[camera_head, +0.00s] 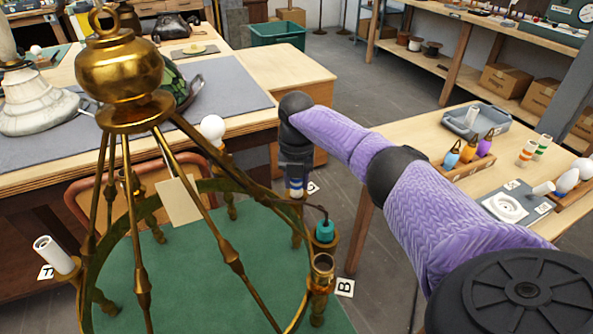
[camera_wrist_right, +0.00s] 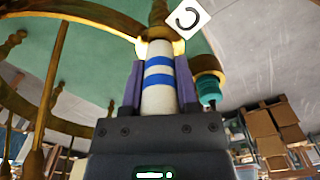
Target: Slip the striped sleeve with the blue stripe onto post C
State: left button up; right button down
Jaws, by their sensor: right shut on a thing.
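My right gripper (camera_head: 294,172) is above the brass post by the card marked C (camera_head: 312,187). It is shut on the white sleeve with blue stripes (camera_wrist_right: 158,80), which also shows below the jaws in the head view (camera_head: 296,190). The sleeve is about upright. In the right wrist view its far end meets the brass cup (camera_wrist_right: 172,44) of the post, beside the C card (camera_wrist_right: 187,18). I cannot tell how far it sits over or in the cup. My left gripper is not in view.
A teal-capped part with a dark wire (camera_head: 325,231) stands close to the post. The brass cup by card B (camera_head: 322,268) is nearer. Brass frame legs stand left. On the right table are red-striped (camera_head: 527,152) and green-striped (camera_head: 543,145) sleeves.

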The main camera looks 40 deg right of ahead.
jog(key=shift+c, duration=1.4)
grip_release()
